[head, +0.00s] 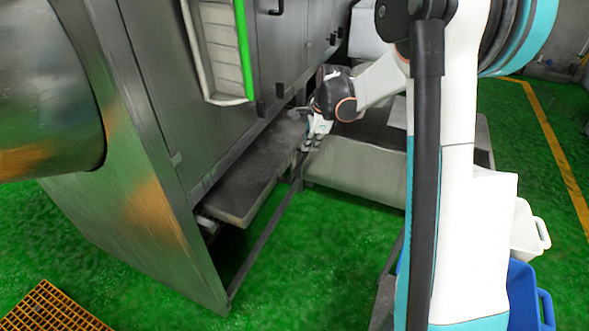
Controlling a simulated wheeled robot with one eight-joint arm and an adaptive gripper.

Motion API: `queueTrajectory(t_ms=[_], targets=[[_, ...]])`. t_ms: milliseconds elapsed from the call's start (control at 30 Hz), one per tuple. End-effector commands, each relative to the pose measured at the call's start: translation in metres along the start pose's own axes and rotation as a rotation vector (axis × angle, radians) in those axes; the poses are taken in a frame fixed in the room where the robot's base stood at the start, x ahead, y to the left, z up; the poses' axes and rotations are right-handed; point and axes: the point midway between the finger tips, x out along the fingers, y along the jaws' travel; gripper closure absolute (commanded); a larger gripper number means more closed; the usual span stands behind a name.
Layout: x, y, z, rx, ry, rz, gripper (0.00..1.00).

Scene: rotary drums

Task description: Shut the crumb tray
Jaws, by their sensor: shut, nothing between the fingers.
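The crumb tray looks to be the flat grey metal tray (250,178) that juts out from under the left machine, low above the green floor. Its near front edge stands out past the machine's side. My gripper (308,143) is at the far end of the tray, close to its outer edge. It is small in the head view and partly hidden by my own dark wrist. I cannot tell whether it touches the tray. Its fingers are shut with nothing seen between them.
The large metal machine (165,110) fills the left, with a green-edged window panel (222,50). A second metal unit (355,170) stands right of the tray. An orange grate (58,308) lies front left. White (527,232) and blue (522,295) bins stand at right. Green floor is open before the tray.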

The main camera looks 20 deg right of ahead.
Motion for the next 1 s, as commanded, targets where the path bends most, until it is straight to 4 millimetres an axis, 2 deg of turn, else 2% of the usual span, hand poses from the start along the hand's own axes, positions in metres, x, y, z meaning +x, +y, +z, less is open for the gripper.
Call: queueTrajectory(t_ms=[100,300,500,767,1000], targets=[[0.037,-0.016,-0.019,0.159,-0.007,0.032,1.00],[0.091,-0.027,-0.045,0.387,-0.009,0.078,1.00],[0.120,-0.029,-0.060,0.507,-0.009,0.104,1.00],[0.145,-0.027,-0.062,0.531,-0.008,0.109,1.00],[0.191,-0.022,-0.060,0.530,-0.008,0.109,1.00]])
